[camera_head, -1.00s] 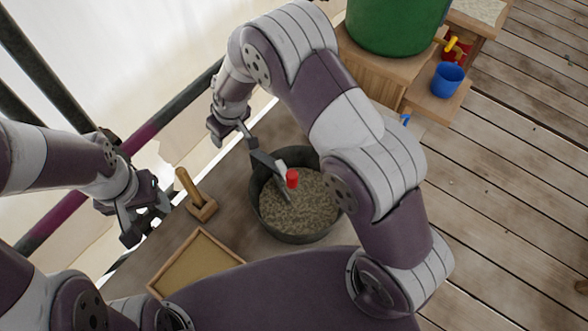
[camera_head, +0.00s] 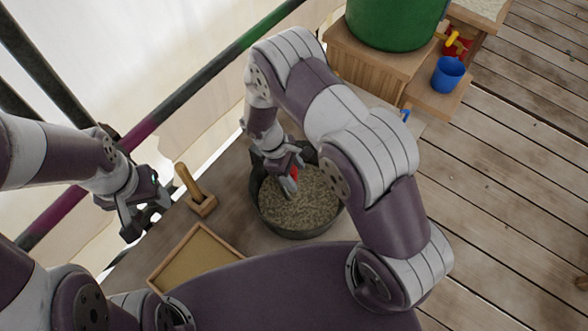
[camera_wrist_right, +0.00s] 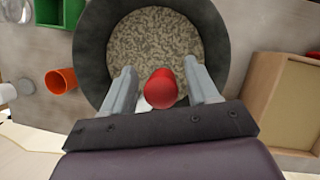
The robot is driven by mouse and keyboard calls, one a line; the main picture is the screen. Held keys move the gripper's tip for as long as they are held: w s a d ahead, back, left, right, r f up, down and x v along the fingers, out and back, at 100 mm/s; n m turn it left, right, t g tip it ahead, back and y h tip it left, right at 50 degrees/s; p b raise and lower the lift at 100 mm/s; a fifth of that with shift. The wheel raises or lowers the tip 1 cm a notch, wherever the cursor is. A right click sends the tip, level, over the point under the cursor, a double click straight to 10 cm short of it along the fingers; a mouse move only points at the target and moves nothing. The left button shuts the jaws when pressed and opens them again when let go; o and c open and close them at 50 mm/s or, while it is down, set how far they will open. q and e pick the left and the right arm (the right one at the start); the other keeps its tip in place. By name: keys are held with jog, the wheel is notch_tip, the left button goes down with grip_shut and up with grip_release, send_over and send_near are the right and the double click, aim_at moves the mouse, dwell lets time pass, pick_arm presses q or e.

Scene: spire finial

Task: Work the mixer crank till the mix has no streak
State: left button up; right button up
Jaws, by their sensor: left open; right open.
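The black mixing tub (camera_head: 258,215) stands on the bench and holds a mottled beige and grey-brown mix (camera_head: 305,205), also seen in the right wrist view (camera_wrist_right: 155,45). Light and dark flecks run through the mix. The red crank knob (camera_head: 294,173) is over the tub's near-rail side; the rest of the crank is mostly hidden by my arm. My right gripper (camera_head: 287,182) is open at the knob. In the right wrist view the red knob (camera_wrist_right: 162,88) lies between its two spread fingers, with gaps visible. My left gripper (camera_head: 143,213) is open and empty, left of the tub.
A wooden-handled float (camera_head: 198,200) and a shallow framed tray (camera_head: 158,276) lie left of the tub. An orange cup (camera_wrist_right: 62,80) and a green box (camera_wrist_right: 58,12) are beside it. A green barrel (camera_head: 395,25) and a blue cup (camera_head: 447,76) stand at upper right.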

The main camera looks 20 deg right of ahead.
jog(key=shift+s+f, duration=0.1)
jog(key=shift+f, duration=0.1)
grip_shut()
jog(key=shift+d, duration=0.1)
jog(key=w+d+n+t+b, duration=0.5)
jog(key=w+n, duration=0.2)
jog(key=n, duration=0.7)
jog(key=shift+d, duration=0.4)
jog(key=shift+w, duration=0.2)
